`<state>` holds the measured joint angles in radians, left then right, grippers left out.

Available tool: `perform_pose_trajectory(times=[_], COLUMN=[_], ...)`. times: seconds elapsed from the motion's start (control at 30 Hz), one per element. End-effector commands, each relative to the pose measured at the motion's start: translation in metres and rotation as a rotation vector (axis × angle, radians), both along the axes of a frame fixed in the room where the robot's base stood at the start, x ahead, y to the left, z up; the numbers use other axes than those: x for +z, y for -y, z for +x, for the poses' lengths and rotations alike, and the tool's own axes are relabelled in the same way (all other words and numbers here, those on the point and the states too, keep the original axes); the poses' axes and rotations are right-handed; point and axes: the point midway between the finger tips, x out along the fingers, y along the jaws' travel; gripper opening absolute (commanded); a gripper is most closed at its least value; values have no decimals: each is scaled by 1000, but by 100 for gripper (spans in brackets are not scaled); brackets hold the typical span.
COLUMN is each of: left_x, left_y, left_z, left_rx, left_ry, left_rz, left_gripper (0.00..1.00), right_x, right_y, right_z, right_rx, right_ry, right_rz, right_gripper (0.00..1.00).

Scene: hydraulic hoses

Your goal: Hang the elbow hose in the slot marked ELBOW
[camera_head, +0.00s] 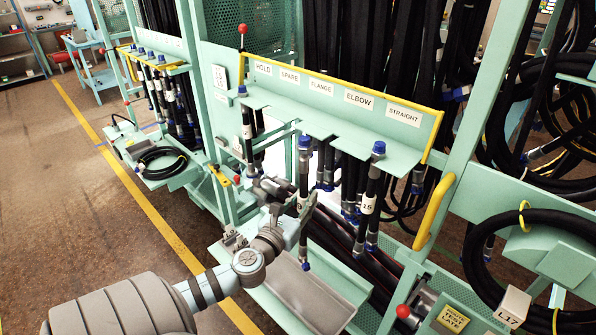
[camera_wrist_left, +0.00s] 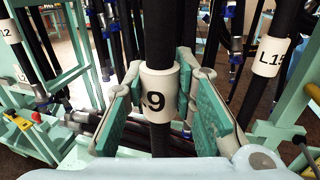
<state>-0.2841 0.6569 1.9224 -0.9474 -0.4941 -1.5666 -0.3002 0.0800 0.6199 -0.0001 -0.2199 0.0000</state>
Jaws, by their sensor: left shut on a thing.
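My left gripper (camera_head: 298,208) is shut on a short black hose (camera_head: 304,178) with blue ends, held upright in front of the rack shelf. In the left wrist view the gripper (camera_wrist_left: 160,110) has its green pads either side of the hose's white label (camera_wrist_left: 158,92), which ends in 9. The hose's top end stands near the shelf's front edge, below the SPARE and FLANGE signs; I cannot tell whether it touches the shelf. The ELBOW sign (camera_head: 358,99) is farther right, between FLANGE and STRAIGHT. My right gripper is out of view.
A hose labelled L15 (camera_head: 368,204) hangs from the shelf right of the held hose. Another hose (camera_head: 247,130) hangs at the left, below HOLD. A grey tray (camera_head: 305,297) lies below. Red-knobbed posts and a yellow handle (camera_head: 434,210) stand nearby.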

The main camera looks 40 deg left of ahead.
Motion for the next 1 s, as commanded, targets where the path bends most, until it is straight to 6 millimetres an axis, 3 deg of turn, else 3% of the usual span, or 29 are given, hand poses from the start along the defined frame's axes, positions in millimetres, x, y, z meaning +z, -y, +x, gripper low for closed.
perform_pose_trajectory(times=[1.0], left_x=[-1], left_y=[-1], left_z=[89], left_rx=[-2], left_ry=[2], left_rz=[-1], left_gripper=[0], right_x=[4], right_y=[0], right_z=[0], right_rx=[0], right_ry=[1], right_rz=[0], right_gripper=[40])
